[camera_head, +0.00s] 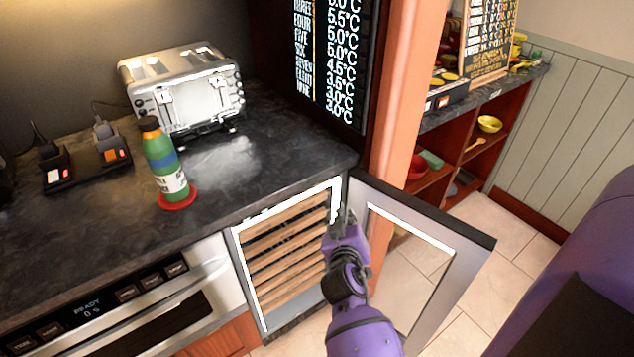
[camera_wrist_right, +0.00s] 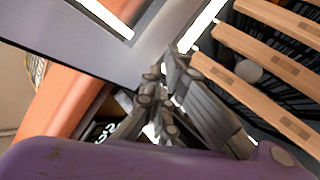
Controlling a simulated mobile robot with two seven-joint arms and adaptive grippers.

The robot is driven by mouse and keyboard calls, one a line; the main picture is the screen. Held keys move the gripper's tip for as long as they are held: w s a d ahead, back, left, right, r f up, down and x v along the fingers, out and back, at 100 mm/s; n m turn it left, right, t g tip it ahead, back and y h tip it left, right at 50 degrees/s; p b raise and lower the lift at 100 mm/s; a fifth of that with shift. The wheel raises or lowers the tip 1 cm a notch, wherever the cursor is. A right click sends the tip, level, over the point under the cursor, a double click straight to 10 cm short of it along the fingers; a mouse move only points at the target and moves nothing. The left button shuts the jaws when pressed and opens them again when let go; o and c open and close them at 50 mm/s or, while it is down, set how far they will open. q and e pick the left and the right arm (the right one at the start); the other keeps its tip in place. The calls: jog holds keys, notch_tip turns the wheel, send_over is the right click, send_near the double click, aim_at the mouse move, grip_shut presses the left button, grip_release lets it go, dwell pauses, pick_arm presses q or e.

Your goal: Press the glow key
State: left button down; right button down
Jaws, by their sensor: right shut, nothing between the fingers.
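The microwave drawer's dark control panel (camera_head: 110,300) is at the lower left of the head view, with a display (camera_head: 87,306) reading READY and several small keys (camera_head: 127,293). The key labels are too small to read, so I cannot tell which is the glow key. My right gripper (camera_head: 342,216) is shut and empty at the opening of the wooden-slatted cooler, right of the panel and apart from it. In the right wrist view its fingers (camera_wrist_right: 172,62) show between the cooler door and the slats. My left gripper is not in view.
The cooler door (camera_head: 470,262) stands open to the right, beside my right arm. Wooden shelf fronts (camera_head: 285,262) fill the cooler. On the dark counter (camera_head: 255,185) stand a toaster (camera_head: 190,95), a green bottle (camera_head: 163,160) on a red coaster (camera_head: 178,201), and a black switch unit (camera_head: 88,168).

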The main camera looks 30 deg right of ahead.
jog(key=w+b, duration=0.2)
jog(key=w, duration=0.6)
jog(key=shift+w+a, duration=0.3)
jog(key=shift+w, duration=0.05)
jog(key=shift+w, duration=0.1)
dwell(1.1)
jog(key=shift+w, duration=0.3)
jog(key=shift+w+a+b, duration=0.1)
jog(key=shift+w+b, duration=0.2)
jog(key=shift+w, duration=0.1)
dwell(0.7)
jog(key=shift+s, duration=0.8)
